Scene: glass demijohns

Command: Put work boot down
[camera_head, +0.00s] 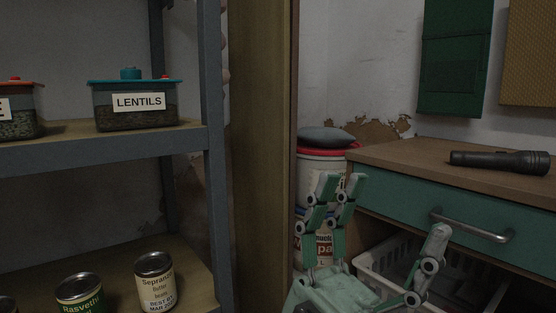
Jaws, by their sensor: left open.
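My left gripper (388,213) is at the lower right of the head view, pale green with grey joints. Its fingers are spread wide apart and nothing shows between them. It is in front of the wooden workbench and a white basket. I see no work boot in this view. My right gripper is not in view.
A workbench (400,155) with a teal drawer stands at right, a black flashlight (500,161) on top. Behind my gripper are a white basket (372,272) and stacked buckets (322,165). A grey shelf (100,150) at left holds a lentils container (136,104) and cans (155,280).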

